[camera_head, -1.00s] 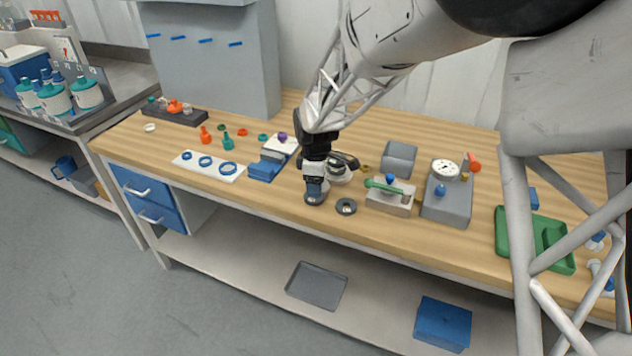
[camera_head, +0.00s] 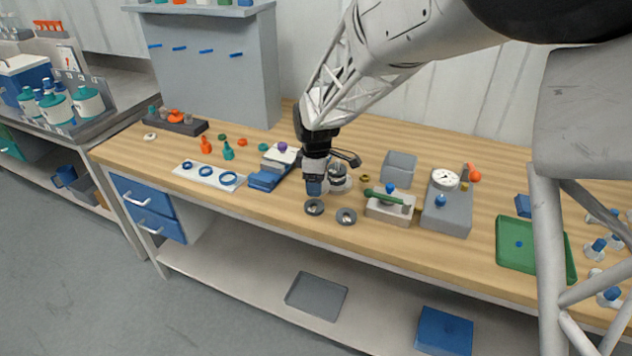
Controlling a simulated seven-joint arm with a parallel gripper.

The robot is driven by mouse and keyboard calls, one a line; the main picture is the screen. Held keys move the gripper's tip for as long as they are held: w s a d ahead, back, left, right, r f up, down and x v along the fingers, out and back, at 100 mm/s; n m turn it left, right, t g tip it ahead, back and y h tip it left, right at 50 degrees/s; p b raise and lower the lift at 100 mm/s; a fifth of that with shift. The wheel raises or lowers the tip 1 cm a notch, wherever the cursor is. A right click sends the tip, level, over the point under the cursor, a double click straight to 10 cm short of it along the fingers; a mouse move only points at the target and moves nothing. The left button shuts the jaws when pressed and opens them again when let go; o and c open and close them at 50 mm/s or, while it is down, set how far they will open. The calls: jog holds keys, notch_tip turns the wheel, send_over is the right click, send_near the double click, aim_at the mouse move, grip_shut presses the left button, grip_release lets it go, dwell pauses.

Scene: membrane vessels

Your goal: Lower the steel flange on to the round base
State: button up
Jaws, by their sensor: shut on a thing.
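My gripper (camera_head: 315,188) points down just above the bench, near the middle. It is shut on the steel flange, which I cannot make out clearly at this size. A round steel base (camera_head: 338,184) stands just right of the fingers and is partly hidden behind them. I cannot tell whether the held flange touches it. A dark ring (camera_head: 314,207) lies on the bench just in front of the fingers. A second dark ring (camera_head: 346,216) lies to its right.
Right of the base are a block with a green-handled tool (camera_head: 390,204), a grey bin (camera_head: 399,169) and a grey box with a dial (camera_head: 447,212). A blue fixture (camera_head: 266,180) and a white plate with blue rings (camera_head: 209,178) are left. A green tray (camera_head: 520,262) is far right.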

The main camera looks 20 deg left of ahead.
jog(key=shift+w, duration=0.1)
jog(key=w+r, duration=0.2)
jog(key=w, duration=0.2)
jog(key=w+r, duration=0.2)
jog(key=w, duration=0.2)
jog(key=w+r, duration=0.1)
jog(key=w, duration=0.4)
jog(key=shift+d+r, duration=0.35)
jog(key=shift+r, duration=0.05)
jog(key=shift+f, duration=0.2)
jog(key=shift+f, duration=3.75)
jog(key=o, duration=1.1)
jog(key=shift+o, duration=0.2)
jog(key=shift+r, duration=3.85)
